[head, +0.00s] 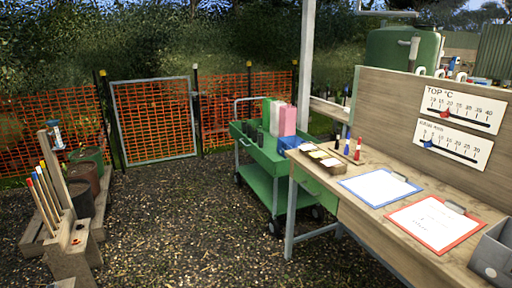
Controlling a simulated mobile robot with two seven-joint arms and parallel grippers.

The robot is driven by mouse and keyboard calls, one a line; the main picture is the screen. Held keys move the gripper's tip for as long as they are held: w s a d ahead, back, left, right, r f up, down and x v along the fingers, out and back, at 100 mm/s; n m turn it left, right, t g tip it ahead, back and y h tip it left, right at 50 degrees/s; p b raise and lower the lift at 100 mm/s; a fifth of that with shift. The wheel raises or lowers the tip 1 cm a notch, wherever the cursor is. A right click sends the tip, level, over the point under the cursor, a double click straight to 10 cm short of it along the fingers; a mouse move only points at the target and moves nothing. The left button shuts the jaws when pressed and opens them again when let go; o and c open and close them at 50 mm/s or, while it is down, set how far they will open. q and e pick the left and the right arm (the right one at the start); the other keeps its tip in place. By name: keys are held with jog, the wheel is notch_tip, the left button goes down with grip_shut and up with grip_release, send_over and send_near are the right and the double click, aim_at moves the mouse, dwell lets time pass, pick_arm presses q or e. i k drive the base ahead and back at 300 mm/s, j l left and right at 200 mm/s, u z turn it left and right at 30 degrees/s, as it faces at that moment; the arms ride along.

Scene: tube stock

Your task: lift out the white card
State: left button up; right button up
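A small wooden holder (316,163) sits at the left end of the wooden workbench. Several small pale cards show in it. One looks white (307,147) and another looks yellowish (331,162); they are too small to tell more. Larger white sheets lie on a blue-edged clipboard (380,188) and a red-edged clipboard (434,224) on the same bench. Neither of my grippers is in view.
The workbench (372,222) runs along the right, with marker-like sticks (347,147) near the holder and a grey box (494,257) at its near end. A green cart (262,150) stands beyond its left end. Gravel ground (190,230) is open at centre.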

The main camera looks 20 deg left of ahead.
aim_at(306, 147)
jog(key=z, duration=0.65)
jog(key=i+j+z, duration=0.2)
jog(key=j+z, duration=0.2)
jog(key=i+j+z, duration=0.2)
jog(key=j+z, duration=0.25)
jog(key=i+j+z, duration=0.2)
jog(key=j, duration=0.2)
jog(key=j+z, duration=0.2)
jog(key=j, duration=0.15)
jog(key=j+z, duration=0.2)
jog(key=j, duration=1.9)
jog(key=i+j, duration=0.1)
jog(key=j, duration=1.05)
jog(key=i+z, duration=0.05)
